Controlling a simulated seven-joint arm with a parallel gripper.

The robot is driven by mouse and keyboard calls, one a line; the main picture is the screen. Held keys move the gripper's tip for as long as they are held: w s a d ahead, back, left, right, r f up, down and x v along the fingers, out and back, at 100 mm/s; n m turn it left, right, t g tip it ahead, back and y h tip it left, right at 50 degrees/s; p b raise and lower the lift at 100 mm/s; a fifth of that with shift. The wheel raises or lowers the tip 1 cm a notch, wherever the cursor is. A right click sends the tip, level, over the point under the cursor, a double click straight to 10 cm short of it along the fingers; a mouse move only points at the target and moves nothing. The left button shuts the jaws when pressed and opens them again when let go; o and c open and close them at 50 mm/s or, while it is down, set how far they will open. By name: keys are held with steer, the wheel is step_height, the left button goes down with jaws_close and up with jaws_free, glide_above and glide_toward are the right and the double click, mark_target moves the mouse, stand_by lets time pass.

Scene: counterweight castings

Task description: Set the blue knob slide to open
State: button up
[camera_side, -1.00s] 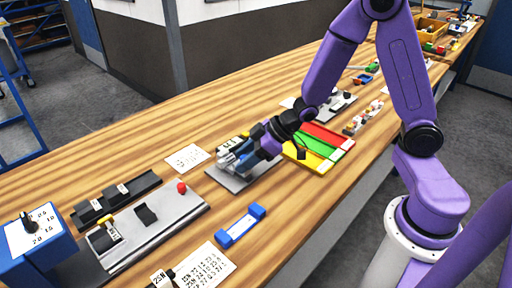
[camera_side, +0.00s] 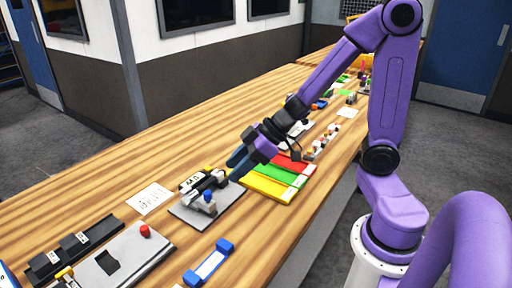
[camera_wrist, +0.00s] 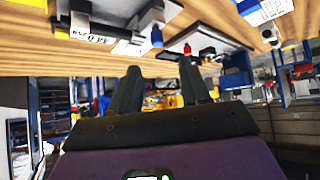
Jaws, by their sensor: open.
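The blue knob (camera_side: 209,196) sits on a small slide fixture on a grey base plate (camera_side: 222,206), near the middle of the bench. It also shows in the wrist view (camera_wrist: 157,37), beside a white block. I cannot tell from these frames which position the slide is in. My gripper (camera_side: 235,164) is above and behind the fixture, apart from the knob, with its fingers spread and nothing between them. Both fingers also show in the wrist view (camera_wrist: 162,88).
A tray with yellow, green and red strips (camera_side: 275,183) lies just right of the fixture. A plate with a red knob (camera_side: 145,231), a blue-ended bar (camera_side: 209,263) and a printed card (camera_side: 149,199) lie nearby. Bare wood lies behind the fixture.

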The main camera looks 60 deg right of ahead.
steer(key=v, duration=0.6)
steer(key=shift+r, duration=0.2)
steer(key=shift+s+d, duration=0.1)
steer(key=shift+d, duration=0.05)
stand_by(0.4)
steer(key=s+a+f+n+g+h, duration=0.1)
steer(key=s+f+g+h, duration=0.1)
steer(key=s, duration=0.6)
steer(key=s+a+f+n+g+h, duration=0.1)
steer(key=s+g+h, duration=0.3)
steer(key=s, duration=0.5)
steer(key=shift+s+a+f+n, duration=0.2)
steer(key=shift+a+f+n, duration=0.15)
steer(key=shift+a+n, duration=0.4)
